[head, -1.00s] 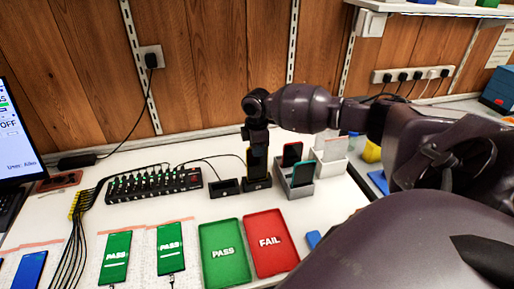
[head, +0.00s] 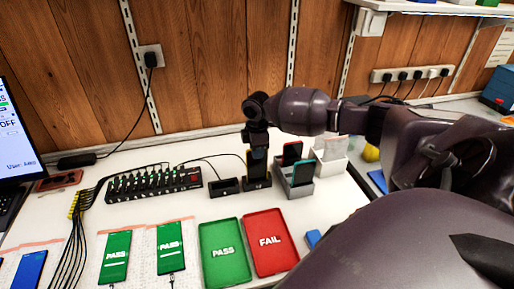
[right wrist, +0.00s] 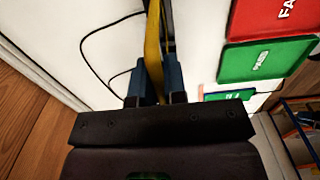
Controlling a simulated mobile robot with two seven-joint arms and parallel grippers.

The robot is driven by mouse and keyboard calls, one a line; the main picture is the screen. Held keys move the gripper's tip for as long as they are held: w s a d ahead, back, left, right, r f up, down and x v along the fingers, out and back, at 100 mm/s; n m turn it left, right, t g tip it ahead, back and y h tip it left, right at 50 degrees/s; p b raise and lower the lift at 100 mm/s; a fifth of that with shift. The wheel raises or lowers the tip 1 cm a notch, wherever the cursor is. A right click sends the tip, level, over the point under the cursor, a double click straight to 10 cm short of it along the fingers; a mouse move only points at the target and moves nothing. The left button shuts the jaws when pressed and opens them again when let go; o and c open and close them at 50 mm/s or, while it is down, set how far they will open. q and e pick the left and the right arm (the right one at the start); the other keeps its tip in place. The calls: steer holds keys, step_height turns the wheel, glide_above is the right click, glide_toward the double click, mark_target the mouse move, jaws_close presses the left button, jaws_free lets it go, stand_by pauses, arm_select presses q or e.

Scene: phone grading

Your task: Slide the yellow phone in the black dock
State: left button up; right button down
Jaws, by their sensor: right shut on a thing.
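The yellow phone (head: 258,163) stands upright below my right gripper (head: 257,148) in the head view, its dark face toward me. In the right wrist view its yellow edge (right wrist: 153,45) runs between the two fingers of my right gripper (right wrist: 154,82), which is shut on it. The phone's lower end meets the black dock (head: 258,184) in the head view; I cannot tell how deep it sits. My left gripper is not in view.
A second black dock (head: 224,188) stands empty just left. A grey holder (head: 298,190) with phones is close on the right, with a white holder (head: 331,160) behind. Green PASS (head: 224,277) and red FAIL (head: 269,262) trays lie in front. A black hub (head: 150,184) stands left.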

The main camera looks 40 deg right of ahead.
steer(key=shift+f, duration=0.25)
steer(key=shift+f, duration=0.3)
steer(key=c, duration=1.1)
jaws_free()
steer(key=shift+r, duration=0.1)
